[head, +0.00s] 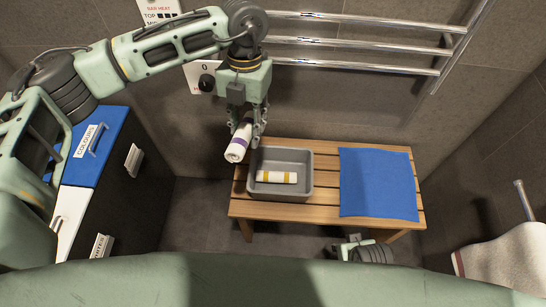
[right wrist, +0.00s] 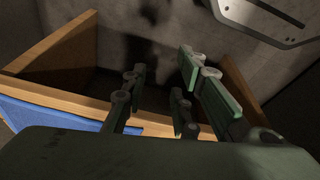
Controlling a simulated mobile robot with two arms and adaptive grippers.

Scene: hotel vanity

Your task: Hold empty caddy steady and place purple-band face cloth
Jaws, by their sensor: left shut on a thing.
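My left gripper (head: 246,122) is shut on a rolled white face cloth with a purple band (head: 238,144). It holds the cloth tilted, above the bench's left back corner and just left of the grey caddy (head: 278,193). The caddy sits on the left half of the wooden bench and is not empty: a rolled white cloth with a yellow band (head: 276,177) lies in it. My right gripper (head: 352,249) is low at the bench's front edge, apart from the caddy. In the right wrist view its fingers (right wrist: 160,88) are spread, with nothing between them.
A blue mat (head: 378,183) covers the right part of the slatted bench (head: 325,185). A chrome towel rail (head: 360,42) is on the wall behind. A bin with a blue lid labelled COLOURS (head: 95,145) stands at left. A whitish towel (head: 505,250) is at lower right.

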